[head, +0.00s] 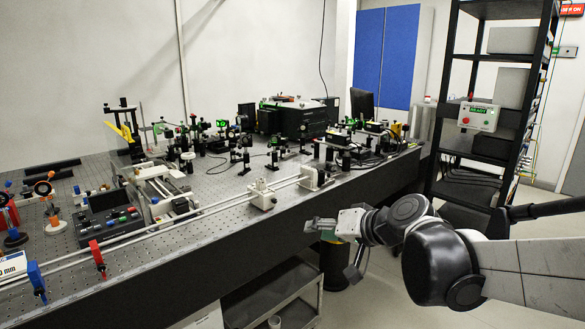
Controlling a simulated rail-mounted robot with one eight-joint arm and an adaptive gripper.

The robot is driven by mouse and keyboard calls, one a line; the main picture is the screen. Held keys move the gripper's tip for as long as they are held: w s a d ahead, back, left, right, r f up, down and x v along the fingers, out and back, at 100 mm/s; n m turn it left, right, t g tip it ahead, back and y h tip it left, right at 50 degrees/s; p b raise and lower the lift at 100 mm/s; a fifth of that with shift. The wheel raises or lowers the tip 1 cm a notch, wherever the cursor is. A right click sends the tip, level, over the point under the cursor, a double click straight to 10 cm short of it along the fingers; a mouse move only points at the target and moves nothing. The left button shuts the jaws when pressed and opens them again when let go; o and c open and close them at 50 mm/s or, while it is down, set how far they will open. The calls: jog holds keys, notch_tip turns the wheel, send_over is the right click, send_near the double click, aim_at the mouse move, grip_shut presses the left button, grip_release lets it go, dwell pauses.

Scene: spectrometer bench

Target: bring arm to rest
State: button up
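My arm (440,265) reaches in from the right side of the head view, in front of the optical bench (230,270). My gripper (330,252) is at its end, near the bench's front edge, to the right of the middle of the picture. One finger points left and the other hangs down, spread apart. Nothing shows between them. I cannot tell whether the gripper touches the bench edge.
The bench carries a long pair of rails (215,209), many optical mounts and a dark box instrument (300,120). A cart (275,300) stands under it. A black rack (480,110) stands behind my arm. A dark bin (335,268) is behind my gripper.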

jog(key=s+d+h+p, duration=0.1)
jog(key=s+d+h, duration=0.1)
jog(key=s+d, duration=0.2)
jog(key=s+d+f+g+h+p, duration=0.1)
jog(key=s+d, duration=0.4)
jog(key=s, duration=0.6)
jog(key=s+d+g+h+p, duration=0.1)
jog(key=s+d+h, duration=0.3)
jog(key=s, duration=0.4)
jog(key=shift+s+d+f+h+p, duration=0.15)
jog(key=shift+d+h+p, duration=0.2)
jog(key=shift+p, duration=0.4)
